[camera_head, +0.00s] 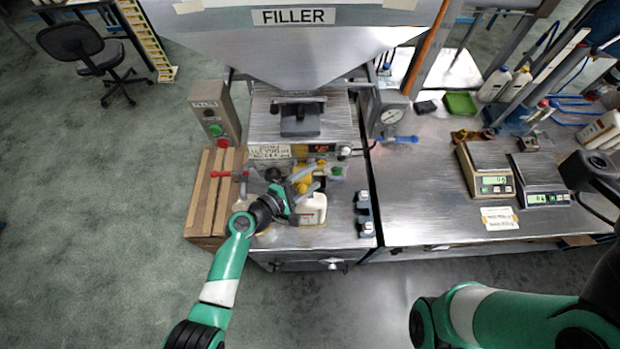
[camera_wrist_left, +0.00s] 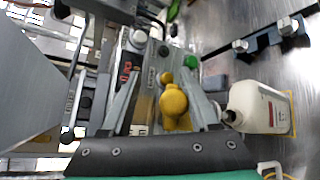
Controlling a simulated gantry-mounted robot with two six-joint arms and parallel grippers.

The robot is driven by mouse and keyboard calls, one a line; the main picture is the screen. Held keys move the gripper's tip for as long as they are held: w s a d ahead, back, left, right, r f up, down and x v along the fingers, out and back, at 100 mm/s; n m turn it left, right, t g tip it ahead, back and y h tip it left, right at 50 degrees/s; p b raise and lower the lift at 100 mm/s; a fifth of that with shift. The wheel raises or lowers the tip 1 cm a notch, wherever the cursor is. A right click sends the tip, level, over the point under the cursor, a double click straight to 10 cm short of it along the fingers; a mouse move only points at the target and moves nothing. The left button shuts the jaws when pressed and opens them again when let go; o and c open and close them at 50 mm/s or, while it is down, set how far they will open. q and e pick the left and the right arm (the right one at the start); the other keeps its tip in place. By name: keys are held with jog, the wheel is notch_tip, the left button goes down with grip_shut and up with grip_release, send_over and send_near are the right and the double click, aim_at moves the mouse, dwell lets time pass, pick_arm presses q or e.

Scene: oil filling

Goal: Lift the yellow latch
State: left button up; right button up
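The yellow latch (camera_head: 302,175) is on the front of the filler machine, above a white bottle. In the left wrist view the yellow latch (camera_wrist_left: 173,104) shows as a rounded yellow knob between my fingers. My left gripper (camera_head: 307,182) is at the latch, partly covering it in the head view. Its two grey fingers (camera_wrist_left: 165,80) stand apart, one on each side of the knob, with visible gaps. Whether either finger touches it cannot be told. The right arm comes in at the lower right; its gripper fingers are not visible.
The white bottle (camera_head: 313,210) stands close to my left gripper, and also shows in the left wrist view (camera_wrist_left: 262,107).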

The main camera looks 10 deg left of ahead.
pick_arm(q)
jog(key=shift+s+a+r, duration=0.15)
jog(key=shift+s, duration=0.1)
jog(key=p+v, duration=0.2)
jog(key=v, duration=0.9)
jog(key=shift+p, duration=0.3)
